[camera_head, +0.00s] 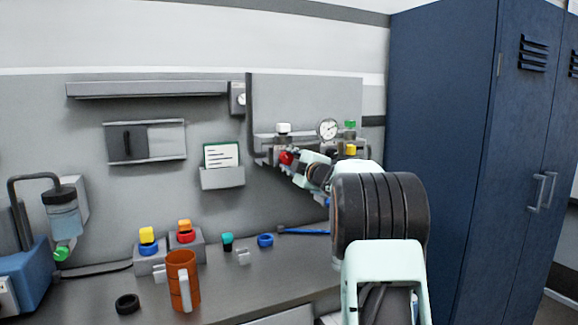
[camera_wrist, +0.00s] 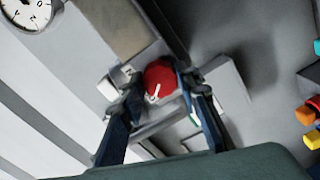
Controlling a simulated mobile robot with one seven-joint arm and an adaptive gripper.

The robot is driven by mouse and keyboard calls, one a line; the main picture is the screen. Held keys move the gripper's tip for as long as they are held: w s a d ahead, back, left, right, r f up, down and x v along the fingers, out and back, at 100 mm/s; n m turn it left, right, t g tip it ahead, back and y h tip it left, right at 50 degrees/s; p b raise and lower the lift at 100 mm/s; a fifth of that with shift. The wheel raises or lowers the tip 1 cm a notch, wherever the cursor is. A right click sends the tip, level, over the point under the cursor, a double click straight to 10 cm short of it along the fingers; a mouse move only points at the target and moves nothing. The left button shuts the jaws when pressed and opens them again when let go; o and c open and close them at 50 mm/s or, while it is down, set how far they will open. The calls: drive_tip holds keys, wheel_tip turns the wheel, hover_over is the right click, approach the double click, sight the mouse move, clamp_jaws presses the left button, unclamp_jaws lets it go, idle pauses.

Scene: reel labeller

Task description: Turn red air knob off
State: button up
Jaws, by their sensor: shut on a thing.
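The red air knob (camera_head: 286,157) sits on the wall panel, below the white knob and left of the round gauge. In the wrist view the red knob (camera_wrist: 160,80) has a white pointer mark on its face. My gripper (camera_head: 291,163) reaches it from the right. In the wrist view my gripper (camera_wrist: 156,92) has one finger on each side of the red knob, shut on it. The fingertips partly cover the knob's sides.
A white knob (camera_head: 283,128), a gauge (camera_head: 329,129), a green knob (camera_head: 350,125) and a yellow knob (camera_head: 350,150) are close by. A card holder (camera_head: 222,177) hangs to the left. An orange mug (camera_head: 182,281) stands on the bench. Blue lockers (camera_head: 440,130) stand right.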

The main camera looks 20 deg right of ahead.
drive_tip(key=shift+n+b, duration=0.35)
drive_tip(key=shift+n, duration=0.45)
drive_tip(key=o, duration=1.2)
drive_tip(key=shift+c, duration=0.2)
drive_tip(key=shift+s, duration=0.15)
drive_tip(key=s, duration=1.1)
drive_tip(key=shift+s+d, duration=0.2)
drive_tip(key=shift+s, duration=0.2)
